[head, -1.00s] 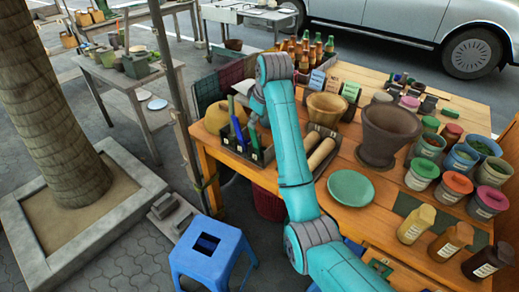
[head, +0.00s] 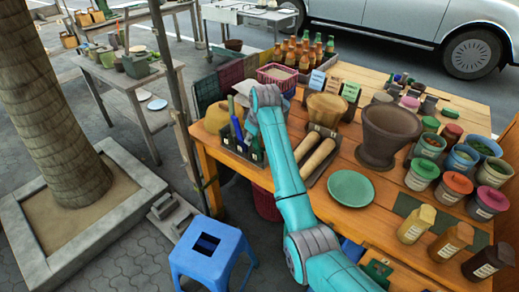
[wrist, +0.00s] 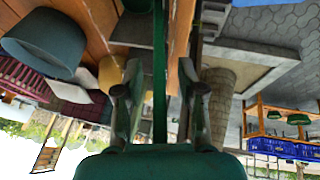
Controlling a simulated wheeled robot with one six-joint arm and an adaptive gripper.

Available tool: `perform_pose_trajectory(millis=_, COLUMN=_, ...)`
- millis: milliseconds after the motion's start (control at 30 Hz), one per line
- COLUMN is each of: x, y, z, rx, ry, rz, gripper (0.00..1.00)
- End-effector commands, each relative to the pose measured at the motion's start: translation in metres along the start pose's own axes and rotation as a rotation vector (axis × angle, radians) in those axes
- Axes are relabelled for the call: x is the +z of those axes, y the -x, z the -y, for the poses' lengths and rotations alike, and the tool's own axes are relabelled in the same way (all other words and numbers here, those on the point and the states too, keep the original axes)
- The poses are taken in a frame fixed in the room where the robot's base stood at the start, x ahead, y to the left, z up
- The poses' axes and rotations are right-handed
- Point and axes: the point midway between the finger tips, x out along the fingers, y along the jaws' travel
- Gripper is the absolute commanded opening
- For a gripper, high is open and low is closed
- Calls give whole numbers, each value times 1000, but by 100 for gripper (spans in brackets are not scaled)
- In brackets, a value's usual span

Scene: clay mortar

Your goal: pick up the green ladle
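A thin green upright shaft, which looks like the green ladle's handle (wrist: 159,70), shows in the wrist view. It stands between the fingers of my gripper (wrist: 160,95), with a gap visible on each side. The gripper is open. In the head view, a narrow green handle (head: 231,104) stands up from the dark tool caddy (head: 243,153) at the table's left edge, beside a blue handle. My wrist is just right of the caddy, and my arm hides the fingers there. The ladle's bowl cannot be made out.
Right of the caddy are rolling pins (head: 317,156) in a tray, a clay mortar (head: 387,136) and a green plate (head: 351,188). A tan rounded pot (head: 217,117) and a pink basket (head: 277,76) stand behind the caddy. A blue stool (head: 207,252) stands below.

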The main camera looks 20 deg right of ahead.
Motion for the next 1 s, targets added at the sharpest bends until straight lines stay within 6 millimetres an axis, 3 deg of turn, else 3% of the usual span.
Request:
perform_pose_trajectory(millis=200, x=0, y=0, z=0, rx=0, ry=0, rz=0, gripper=40)
perform_pose_trajectory(millis=367, x=0, y=0, z=0, rx=0, ry=0, rz=0, gripper=0)
perform_pose_trajectory(millis=767, x=-1, y=2, z=-1, rx=1, ry=0, rz=-1, gripper=0)
perform_pose_trajectory(millis=1000, x=-14, y=31, z=-8, rx=2, ry=0, rz=-3, gripper=0)
